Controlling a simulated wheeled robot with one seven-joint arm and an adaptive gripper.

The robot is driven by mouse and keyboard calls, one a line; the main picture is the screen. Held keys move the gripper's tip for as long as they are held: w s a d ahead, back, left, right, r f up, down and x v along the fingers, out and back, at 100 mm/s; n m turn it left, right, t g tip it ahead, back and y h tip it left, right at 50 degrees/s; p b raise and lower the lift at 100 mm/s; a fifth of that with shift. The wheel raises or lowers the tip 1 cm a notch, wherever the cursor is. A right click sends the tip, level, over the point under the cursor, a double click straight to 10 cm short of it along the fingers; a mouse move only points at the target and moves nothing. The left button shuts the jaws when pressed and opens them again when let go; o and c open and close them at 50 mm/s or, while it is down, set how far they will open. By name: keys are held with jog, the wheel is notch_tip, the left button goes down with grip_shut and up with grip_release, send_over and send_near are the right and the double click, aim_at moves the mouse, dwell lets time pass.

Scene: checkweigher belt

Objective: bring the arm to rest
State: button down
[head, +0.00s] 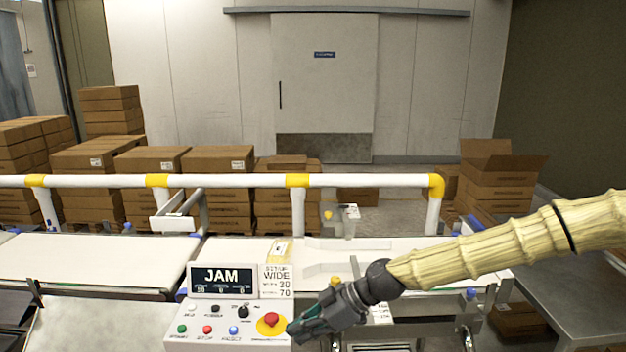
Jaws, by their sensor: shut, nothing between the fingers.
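My arm (500,245) reaches in from the right edge of the head view, in a pale ribbed sleeve with a dark wrist. My gripper (296,331) is shut and empty, pointing down and left. Its tips are at the right edge of the control panel (215,312), just below and right of the red mushroom button (271,319) on its yellow disc. I cannot tell whether the tips touch the panel. The panel's display (222,276) reads "JAM". A card (279,281) beside it reads "SET-UP WIDE" with 30 and 70.
A white belt (90,258) lies behind the panel at left, and another stretch runs right. A white guard rail (230,181) with yellow joints crosses behind. A steel table (570,290) stands at right under my arm. Stacked cartons (218,165) stand beyond the rail.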

jog(key=s+d+f+m+h, duration=0.1)
jog(key=s+d+f+m, duration=0.15)
jog(key=s+f, duration=0.5)
jog(key=s+d+f+m+h, duration=0.15)
jog(key=s+f+m, duration=0.25)
jog(key=f, duration=0.6)
jog(key=s+d+f+m+h, duration=0.1)
jog(key=s+f+m+h, duration=0.1)
jog(key=s+f+m, duration=0.5)
jog(key=s+d+f+m+h, duration=0.2)
jog(key=s+d+f, duration=0.3)
jog(key=d, duration=0.5)
jog(key=s+d+f+m+h, duration=0.2)
jog(key=s+d+f+h, duration=0.2)
jog(key=s+d, duration=0.6)
jog(key=shift+d+f, duration=0.15)
jog(key=shift+f, duration=0.8)
